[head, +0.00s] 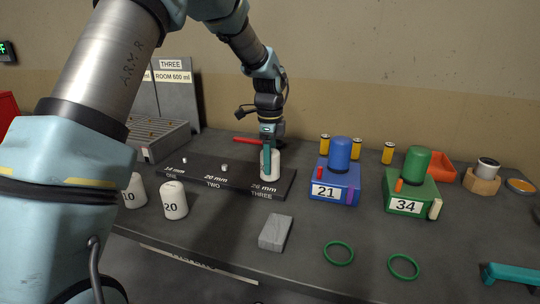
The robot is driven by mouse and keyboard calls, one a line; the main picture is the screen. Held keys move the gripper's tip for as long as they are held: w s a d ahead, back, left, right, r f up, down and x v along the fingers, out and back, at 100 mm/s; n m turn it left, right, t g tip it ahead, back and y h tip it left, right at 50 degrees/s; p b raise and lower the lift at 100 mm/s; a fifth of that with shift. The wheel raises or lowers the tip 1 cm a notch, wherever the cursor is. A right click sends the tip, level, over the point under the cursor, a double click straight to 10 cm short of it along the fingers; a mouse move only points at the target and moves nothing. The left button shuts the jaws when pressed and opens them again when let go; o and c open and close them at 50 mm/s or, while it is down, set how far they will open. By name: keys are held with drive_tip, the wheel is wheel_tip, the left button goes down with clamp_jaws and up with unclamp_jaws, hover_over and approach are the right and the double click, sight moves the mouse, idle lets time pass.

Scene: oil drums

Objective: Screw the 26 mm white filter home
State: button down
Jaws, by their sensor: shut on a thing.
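A white filter (274,168) stands upright at the right end of a dark board (205,178), at the place marked THREE and 26 mm. My gripper (267,158) comes down from above and is shut on this filter. The filter hides whatever stud is under it, and I cannot tell how far down it sits. Small light studs show at place ONE (184,160) and place TWO (224,167). A white filter marked 20 (174,201) and one marked 10 (133,191) stand in front of the board on the left.
A grey block (275,233) lies in front of the board. A blue box marked 21 (334,186) and a green box marked 34 (411,194) stand to the right. Green rings (338,253) lie near the front. A red tool (250,141) lies behind the board.

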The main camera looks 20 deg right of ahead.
drive_tip(key=m, duration=0.2)
drive_tip(key=shift+m+p, duration=0.3)
drive_tip(key=shift+p, duration=0.1)
drive_tip(key=shift+r, duration=0.1)
drive_tip(key=shift+a+r+m+p, duration=0.1)
drive_tip(key=shift+r+m+p, duration=0.15)
drive_tip(key=shift+m+p, duration=1.6)
drive_tip(key=shift+m, duration=0.15)
drive_tip(key=shift+f+m+p, duration=0.15)
drive_tip(key=shift+m+p, duration=0.4)
drive_tip(key=shift+m, duration=0.45)
drive_tip(key=shift+f, duration=0.15)
